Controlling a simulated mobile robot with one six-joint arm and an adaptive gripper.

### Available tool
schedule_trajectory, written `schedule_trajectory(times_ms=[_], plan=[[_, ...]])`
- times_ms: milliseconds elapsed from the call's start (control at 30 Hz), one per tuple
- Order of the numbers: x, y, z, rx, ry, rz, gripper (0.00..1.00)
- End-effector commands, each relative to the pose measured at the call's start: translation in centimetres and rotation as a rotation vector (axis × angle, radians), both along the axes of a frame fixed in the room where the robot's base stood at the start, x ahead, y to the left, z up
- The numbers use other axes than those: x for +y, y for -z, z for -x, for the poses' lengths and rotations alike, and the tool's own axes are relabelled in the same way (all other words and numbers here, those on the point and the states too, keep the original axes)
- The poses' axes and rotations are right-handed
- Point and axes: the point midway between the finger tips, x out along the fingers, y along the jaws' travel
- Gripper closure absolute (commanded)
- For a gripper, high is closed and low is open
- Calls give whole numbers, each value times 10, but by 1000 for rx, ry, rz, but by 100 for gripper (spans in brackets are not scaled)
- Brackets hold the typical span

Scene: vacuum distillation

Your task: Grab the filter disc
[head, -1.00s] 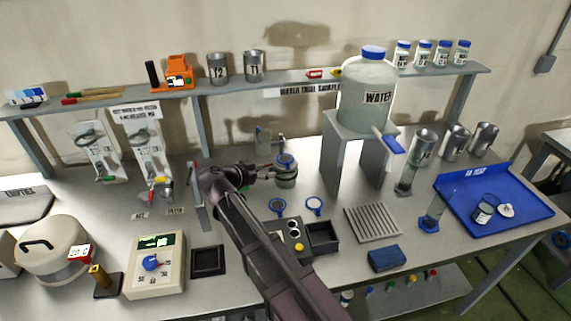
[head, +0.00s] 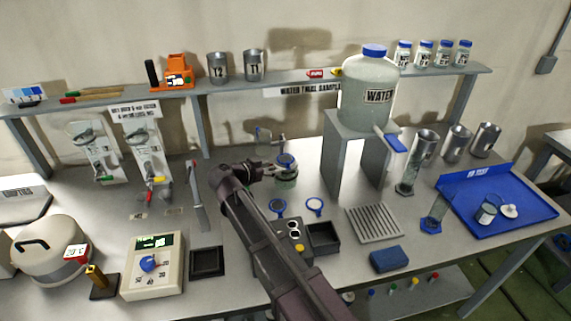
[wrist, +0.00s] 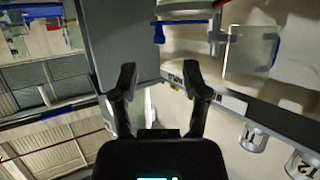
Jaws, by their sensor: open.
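Two small blue-rimmed round discs with short handles lie on the bench in the head view: a dark-faced one (head: 278,206) and a pale one (head: 314,206). A small white disc (head: 509,211) lies in the blue tray. I cannot tell for certain which is the filter disc. My gripper (head: 280,167) is above the bench, behind and left of the blue-rimmed discs, overlapping a blue-topped jar (head: 287,181); I cannot tell if they touch. In the wrist view my gripper (wrist: 161,78) is open, with nothing between its fingers.
The water jug (head: 366,105) stands on a grey stand right of my gripper. A vacuum-box-like device (head: 294,236) and black tray (head: 322,238) sit beside my arm. A slotted grey rack (head: 373,224) and blue block (head: 388,259) are to the right. A shelf (head: 300,82) runs behind.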

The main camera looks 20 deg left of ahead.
Motion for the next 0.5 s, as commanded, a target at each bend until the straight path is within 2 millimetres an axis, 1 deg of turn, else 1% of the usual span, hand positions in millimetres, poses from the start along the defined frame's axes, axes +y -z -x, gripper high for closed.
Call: schedule_trajectory(times_ms=[33, 100, 200, 500], plan=[[-3, 5, -7, 0, 2, 0, 41], [-6, 8, -13, 0, 2, 0, 41], [-8, 10, -19, 0, 0, -1, 41], [-10, 9, -21, 0, 1, 0, 41]])
